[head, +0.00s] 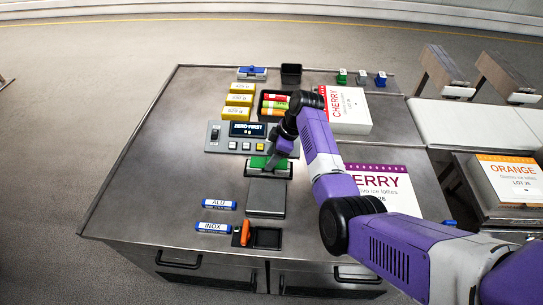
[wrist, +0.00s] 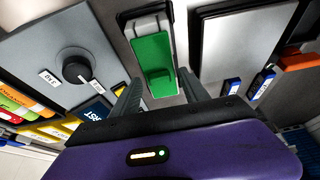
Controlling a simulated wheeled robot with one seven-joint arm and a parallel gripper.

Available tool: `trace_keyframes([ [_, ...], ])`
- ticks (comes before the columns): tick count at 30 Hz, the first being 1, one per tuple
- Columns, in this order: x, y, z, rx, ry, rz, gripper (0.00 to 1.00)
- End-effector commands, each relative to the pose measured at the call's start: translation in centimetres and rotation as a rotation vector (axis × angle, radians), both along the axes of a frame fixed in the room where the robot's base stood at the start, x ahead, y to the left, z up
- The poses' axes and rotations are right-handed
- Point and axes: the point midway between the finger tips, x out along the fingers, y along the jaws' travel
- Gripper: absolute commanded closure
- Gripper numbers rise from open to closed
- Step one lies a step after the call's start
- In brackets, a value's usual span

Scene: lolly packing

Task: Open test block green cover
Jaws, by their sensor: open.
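The test block (head: 250,172) is a grey unit with a green cover (head: 257,162), just below the control box in the head view. My gripper (head: 277,160) is low over it and hides part of the cover. In the wrist view the green cover (wrist: 154,62) lies ahead, between the lines of my two fingers. The cover looks down on the block. I cannot tell whether a fingertip touches it.
The control box (head: 216,147) reads "ZERO FIRST"; its knob (wrist: 77,68) shows in the wrist view. A grey plate (head: 266,198) is close in front of the block. ALU (head: 219,204) and INOX (head: 214,229) pieces lie to the left.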

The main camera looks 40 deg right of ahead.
Motion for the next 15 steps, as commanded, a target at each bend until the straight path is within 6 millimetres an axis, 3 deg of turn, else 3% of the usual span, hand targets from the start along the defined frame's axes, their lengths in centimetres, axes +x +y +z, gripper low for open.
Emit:
trace_keyframes([
  [4, 0.01, -0.01, 0.02, 0.0, 0.0, 0.0, 0.49],
  [12, 0.0, -0.01, 0.04, 0.0, 0.0, 0.0, 1.0],
  [15, 0.0, -0.01, 0.05, 0.0, 0.0, 0.0, 1.0],
])
